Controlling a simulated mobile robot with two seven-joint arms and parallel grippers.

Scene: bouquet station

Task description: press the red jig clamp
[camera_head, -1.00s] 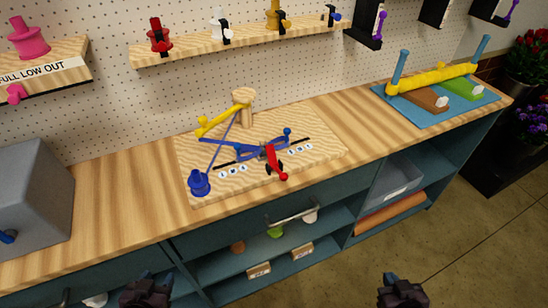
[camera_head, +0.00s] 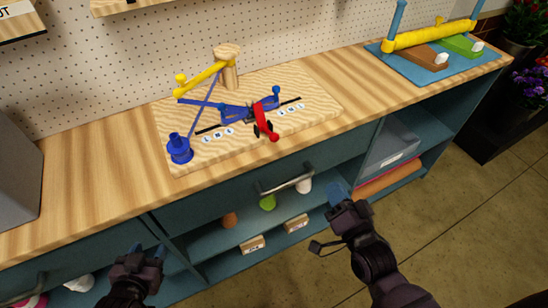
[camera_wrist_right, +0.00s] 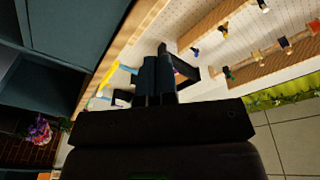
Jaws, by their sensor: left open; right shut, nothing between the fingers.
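The red jig clamp (camera_head: 264,122) is a red lever with a round red end, standing on the light wooden jig board (camera_head: 315,110). It sits beside a blue jig piece (camera_head: 236,111) along a dark slot. My right gripper (camera_head: 338,192) is shut and empty, in front of the counter, lower and to the right of the clamp. In the right wrist view its fingers (camera_wrist_right: 157,78) are together. My left gripper (camera_head: 148,250) is open and empty, at the lower left in front of the cabinet. Neither gripper touches the clamp.
A yellow arm on a wooden post (camera_head: 229,72) and a blue spool (camera_head: 180,149) stand on the board. A drawer handle (camera_head: 286,180) sticks out below the counter edge. A blue mat (camera_head: 394,62) with a yellow roll (camera_head: 432,37) lies at the back right.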

